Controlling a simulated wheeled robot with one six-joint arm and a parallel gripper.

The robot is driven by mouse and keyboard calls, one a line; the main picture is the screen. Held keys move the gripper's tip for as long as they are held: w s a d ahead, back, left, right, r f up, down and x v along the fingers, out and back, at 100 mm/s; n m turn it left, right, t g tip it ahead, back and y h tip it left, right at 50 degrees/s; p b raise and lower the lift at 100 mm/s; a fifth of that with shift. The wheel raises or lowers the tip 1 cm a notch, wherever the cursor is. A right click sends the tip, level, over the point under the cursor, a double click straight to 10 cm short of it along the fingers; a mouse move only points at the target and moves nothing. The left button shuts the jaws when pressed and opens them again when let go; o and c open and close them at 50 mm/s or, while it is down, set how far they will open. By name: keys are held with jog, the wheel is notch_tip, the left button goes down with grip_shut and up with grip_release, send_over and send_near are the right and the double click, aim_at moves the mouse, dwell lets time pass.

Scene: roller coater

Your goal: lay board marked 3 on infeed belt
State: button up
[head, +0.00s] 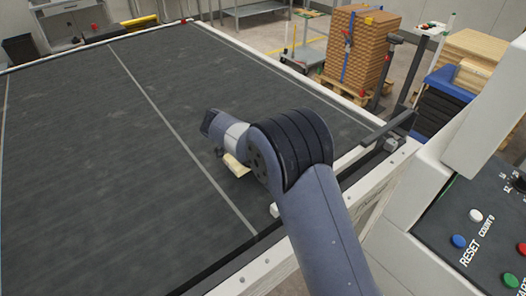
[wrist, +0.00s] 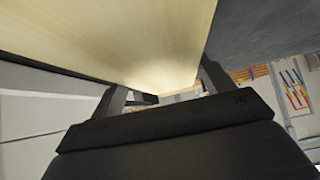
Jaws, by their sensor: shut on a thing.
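A pale wooden board (wrist: 150,35) fills the upper middle of the wrist view. My gripper (wrist: 165,90) is shut on it, with one dark finger at each side of the board. In the head view only a small pale end of the board (head: 236,165) shows below my wrist, above the right part of the belt. My arm hides the rest of it and the gripper's fingers. No number can be read on the board. The infeed belt (head: 85,180) is a wide dark grey surface with a light line along it. I cannot tell whether the board touches the belt.
A white frame rail (head: 255,268) edges the belt. A control panel (head: 480,225) with coloured buttons stands at the right. Behind are a pallet stack of brown boards (head: 355,50), a trolley (head: 305,62) and a pile with pale boards (head: 480,50). The belt's left and middle are clear.

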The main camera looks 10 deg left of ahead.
notch_tip(320, 180, down, 3)
jog(key=shift+f+p, duration=0.1)
jog(key=shift+p, duration=0.4)
jog(key=shift+f, duration=0.25)
jog(key=shift+f+b, duration=0.2)
jog(key=shift+b, duration=0.1)
jog(key=o, duration=1.2)
jog(key=shift+r, duration=0.2)
notch_tip(320, 180, up, 8)
jog(key=b, duration=0.2)
send_over(238, 169)
jog(key=w, duration=0.4)
jog(key=shift+w+a+r, duration=0.15)
jog(key=shift+a+r, duration=0.05)
